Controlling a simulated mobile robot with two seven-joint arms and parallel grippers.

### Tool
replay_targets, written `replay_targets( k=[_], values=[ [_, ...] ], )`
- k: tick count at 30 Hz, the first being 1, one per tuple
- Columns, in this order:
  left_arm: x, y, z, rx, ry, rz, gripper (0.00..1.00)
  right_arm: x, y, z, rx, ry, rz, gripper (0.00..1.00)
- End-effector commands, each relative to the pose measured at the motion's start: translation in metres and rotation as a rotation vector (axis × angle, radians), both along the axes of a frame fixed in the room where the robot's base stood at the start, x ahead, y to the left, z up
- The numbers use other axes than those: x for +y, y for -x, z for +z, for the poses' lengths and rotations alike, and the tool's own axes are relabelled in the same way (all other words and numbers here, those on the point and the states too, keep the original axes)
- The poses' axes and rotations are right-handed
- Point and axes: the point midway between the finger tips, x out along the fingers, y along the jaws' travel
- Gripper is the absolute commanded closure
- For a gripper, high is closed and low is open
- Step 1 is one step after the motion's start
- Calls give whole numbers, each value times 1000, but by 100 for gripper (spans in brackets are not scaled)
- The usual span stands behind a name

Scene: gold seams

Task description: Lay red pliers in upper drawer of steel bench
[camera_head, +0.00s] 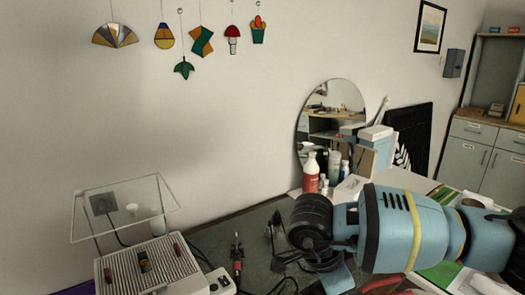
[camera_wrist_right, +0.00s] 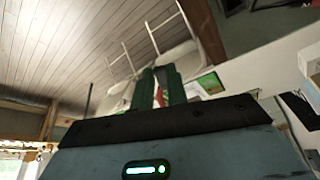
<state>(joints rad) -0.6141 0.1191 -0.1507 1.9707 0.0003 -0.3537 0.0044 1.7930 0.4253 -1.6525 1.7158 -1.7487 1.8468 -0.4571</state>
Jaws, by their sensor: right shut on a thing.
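My right gripper (camera_wrist_right: 161,78) shows in the right wrist view, its two dark green fingers close together. A narrow red piece of the red pliers (camera_wrist_right: 159,97) shows between them; the rest is hidden. My left gripper is not in view.
A dark worktop (camera_head: 262,215) runs along the wall.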

Motion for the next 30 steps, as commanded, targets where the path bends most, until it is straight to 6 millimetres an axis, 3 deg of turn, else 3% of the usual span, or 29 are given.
replay_targets(
  k=[6, 18, 24, 30],
  values=[
    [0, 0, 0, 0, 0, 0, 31, -23, 11, -2, 0, 0, 405, 100],
    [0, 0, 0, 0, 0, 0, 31, -54, 30, -1, -1, -1, 1051, 100],
    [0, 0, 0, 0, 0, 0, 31, -63, 38, 1, 0, 0, 1281, 100],
    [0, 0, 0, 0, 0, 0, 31, -66, 42, 2, 1, 1, 1394, 100]
  ],
)
